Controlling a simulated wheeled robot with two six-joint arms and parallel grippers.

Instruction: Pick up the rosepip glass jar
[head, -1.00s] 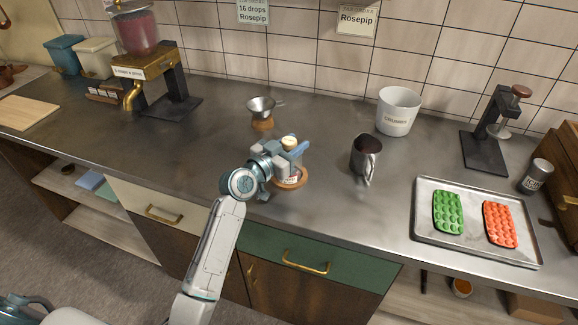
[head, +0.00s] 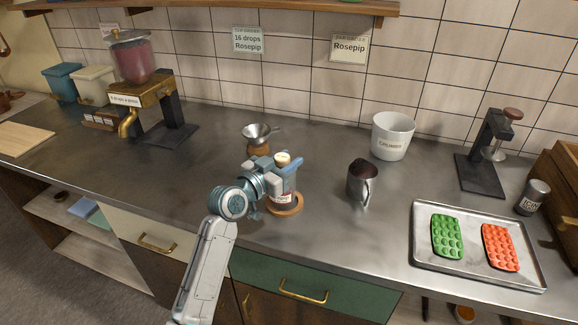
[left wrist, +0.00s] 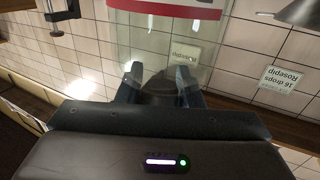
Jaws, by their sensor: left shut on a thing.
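The rosepip glass jar (head: 284,197) has a pale stopper on top and a white and red label. It stands upright over a round wooden coaster (head: 286,212) near the counter's front. My left gripper (head: 280,172) is shut around the jar's upper part, just below the stopper. The jar appears slightly raised; its base overlaps the coaster in the picture, so the gap is hard to tell. In the left wrist view, the clear glass (left wrist: 165,45) with its red and white label sits between the two dark fingers (left wrist: 162,88). My right gripper is out of view.
A metal funnel on a wooden base (head: 257,138) stands behind the jar. A metal jug (head: 362,183) is to its right, with a white crumbs bucket (head: 392,136) behind. A tray (head: 478,272) with green and red moulds lies right. A dispenser (head: 150,95) stands left.

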